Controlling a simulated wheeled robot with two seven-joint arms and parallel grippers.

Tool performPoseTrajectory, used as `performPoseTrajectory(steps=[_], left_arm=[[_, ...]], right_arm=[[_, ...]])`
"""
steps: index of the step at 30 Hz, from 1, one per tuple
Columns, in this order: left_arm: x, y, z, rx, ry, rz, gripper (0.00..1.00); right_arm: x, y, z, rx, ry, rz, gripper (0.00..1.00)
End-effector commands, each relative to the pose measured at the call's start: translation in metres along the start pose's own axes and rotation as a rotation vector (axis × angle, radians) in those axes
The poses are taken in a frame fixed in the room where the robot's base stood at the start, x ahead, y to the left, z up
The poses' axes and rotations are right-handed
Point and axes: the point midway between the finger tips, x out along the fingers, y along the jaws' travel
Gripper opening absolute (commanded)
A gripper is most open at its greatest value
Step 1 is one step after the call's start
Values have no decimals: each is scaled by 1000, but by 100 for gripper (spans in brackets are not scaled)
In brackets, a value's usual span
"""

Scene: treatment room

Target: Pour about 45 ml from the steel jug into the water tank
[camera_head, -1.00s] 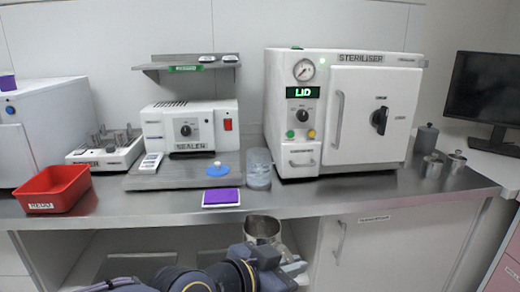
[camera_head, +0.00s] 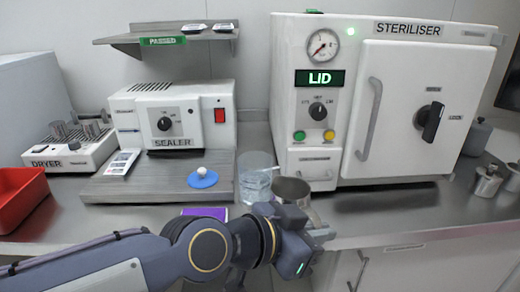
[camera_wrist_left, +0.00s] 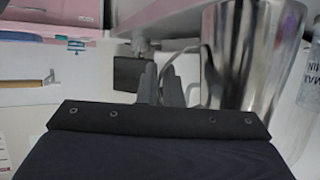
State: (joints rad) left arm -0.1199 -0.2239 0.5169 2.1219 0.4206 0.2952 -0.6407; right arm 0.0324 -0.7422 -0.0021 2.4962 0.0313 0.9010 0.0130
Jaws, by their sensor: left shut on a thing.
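In the left wrist view the jug (camera_wrist_left: 250,55) fills the right side, beside the dark fingers (camera_wrist_left: 165,88). The water tank (camera_head: 256,180) stands on the counter between sealer and steriliser. Its marked wall (camera_wrist_left: 309,90) shows at the right edge of the wrist view. The jug's contents are not visible. My right gripper is out of view.
The steriliser (camera_head: 400,110) stands close behind and right of the jug. The sealer (camera_head: 180,115), a blue disc (camera_head: 202,179) and a purple pad (camera_head: 204,212) are to the left. Small steel pots (camera_head: 488,180) stand far right, a red tray (camera_head: 18,197) far left.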

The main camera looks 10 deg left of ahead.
Motion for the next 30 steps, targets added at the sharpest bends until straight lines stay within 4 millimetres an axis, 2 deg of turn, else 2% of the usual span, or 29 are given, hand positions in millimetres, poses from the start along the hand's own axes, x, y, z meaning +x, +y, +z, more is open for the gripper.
performPoseTrajectory(steps=[14, 23, 30], left_arm=[[-2, -1, -8, 7, 9, 27, 0], [-10, -12, -24, -112, 9, 84, 0], [-18, -27, -44, -255, 7, 145, 0]], right_arm=[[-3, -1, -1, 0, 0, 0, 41], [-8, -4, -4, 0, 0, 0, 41], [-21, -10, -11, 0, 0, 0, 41]])
